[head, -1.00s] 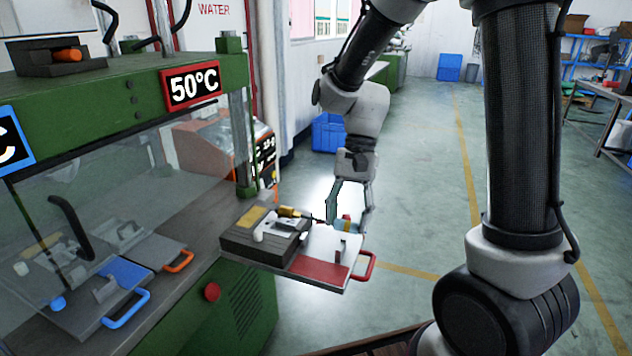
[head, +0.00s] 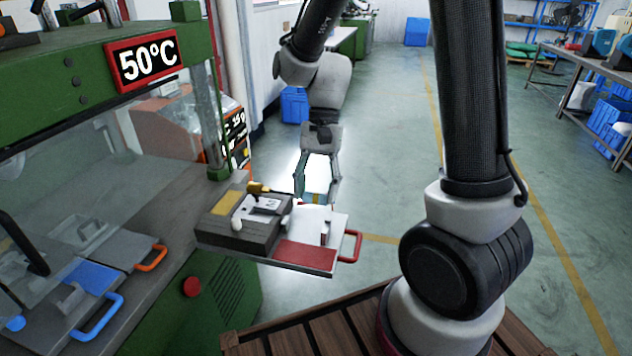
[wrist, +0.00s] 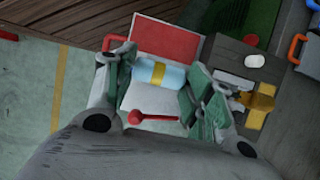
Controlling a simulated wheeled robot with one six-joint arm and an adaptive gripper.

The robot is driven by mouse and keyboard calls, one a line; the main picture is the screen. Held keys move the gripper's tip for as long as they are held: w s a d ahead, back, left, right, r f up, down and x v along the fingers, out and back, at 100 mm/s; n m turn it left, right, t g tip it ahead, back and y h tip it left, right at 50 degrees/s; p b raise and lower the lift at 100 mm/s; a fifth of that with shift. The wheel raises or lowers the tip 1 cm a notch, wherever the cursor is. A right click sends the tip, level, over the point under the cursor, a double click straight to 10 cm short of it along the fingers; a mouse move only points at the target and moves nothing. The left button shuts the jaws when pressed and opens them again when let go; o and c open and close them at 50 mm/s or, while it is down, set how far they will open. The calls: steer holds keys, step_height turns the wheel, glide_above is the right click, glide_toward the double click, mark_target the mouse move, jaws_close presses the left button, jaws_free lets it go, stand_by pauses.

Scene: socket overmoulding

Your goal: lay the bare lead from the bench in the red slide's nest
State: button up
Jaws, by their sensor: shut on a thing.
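The red slide (head: 304,256) is pulled out from the green machine, with a grey plate, a red panel and a red handle (head: 350,246). My gripper (head: 318,188) is over the slide's far right part. It is shut on a light blue cylinder with a yellow band (wrist: 158,74), apparently the lead, lying across between the fingers. The wrist view shows it over the grey plate; I cannot tell the gap beneath.
A red-ended rod (wrist: 135,118) shows below the fingers in the wrist view. A blue-handled slide (head: 92,278) and an orange handle (head: 152,258) lie to the left under the clear guard. Open floor lies right of the red slide.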

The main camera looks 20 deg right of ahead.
steer(key=shift+f, duration=3.35)
steer(key=shift+o, duration=0.2)
steer(key=shift+s, duration=0.15)
steer(key=o, duration=1)
steer(key=shift+f, duration=0.15)
steer(key=shift+o, duration=0.4)
steer(key=v, duration=1.2)
